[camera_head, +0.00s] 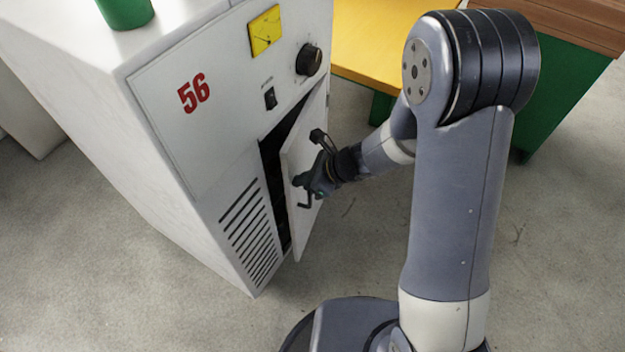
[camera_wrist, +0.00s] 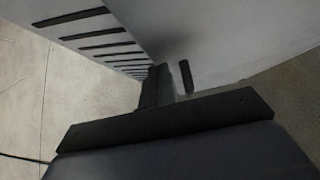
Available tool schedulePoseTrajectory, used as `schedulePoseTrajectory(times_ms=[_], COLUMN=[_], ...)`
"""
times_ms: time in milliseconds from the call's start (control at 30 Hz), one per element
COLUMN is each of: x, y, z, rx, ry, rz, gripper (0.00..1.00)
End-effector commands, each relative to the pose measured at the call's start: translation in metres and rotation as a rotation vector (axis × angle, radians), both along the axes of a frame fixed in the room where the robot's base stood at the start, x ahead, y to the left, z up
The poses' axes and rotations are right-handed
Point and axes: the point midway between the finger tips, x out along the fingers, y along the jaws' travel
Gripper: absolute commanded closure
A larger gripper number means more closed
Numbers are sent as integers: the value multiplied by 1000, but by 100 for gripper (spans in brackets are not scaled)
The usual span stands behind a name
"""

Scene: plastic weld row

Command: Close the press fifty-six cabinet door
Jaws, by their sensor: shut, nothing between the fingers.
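The white press cabinet (camera_head: 155,125) carries a red 56 on its front. Its white door (camera_head: 302,225) stands partly open, with a dark gap (camera_head: 272,170) along its left side. A dark bar handle (camera_head: 306,199) is on the door's outer face near that gap. My gripper (camera_head: 306,184) is at the door's outer face, just above and beside the handle. It is shut and holds nothing. In the wrist view the closed fingers (camera_wrist: 160,88) point at the door (camera_wrist: 235,35), beside a dark handle piece (camera_wrist: 186,76). I cannot tell whether they touch the door.
A vent grille (camera_head: 248,235) is left of the gap. A yellow-topped table (camera_head: 375,45) stands behind, with a green unit (camera_head: 565,95) at right. The floor (camera_head: 560,240) at right is clear.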

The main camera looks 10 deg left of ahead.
Motion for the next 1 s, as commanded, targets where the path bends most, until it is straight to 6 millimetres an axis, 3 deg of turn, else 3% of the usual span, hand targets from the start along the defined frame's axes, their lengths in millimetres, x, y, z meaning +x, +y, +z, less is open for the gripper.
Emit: schedulePoseTrajectory(times_ms=[433,733,1000], x=[1,9,14], y=[7,52,71], z=[-2,-6,-1], rx=[-1,-3,2], ry=[-1,-8,-2], rz=[-18,-208,-363], gripper=[100,100,100])
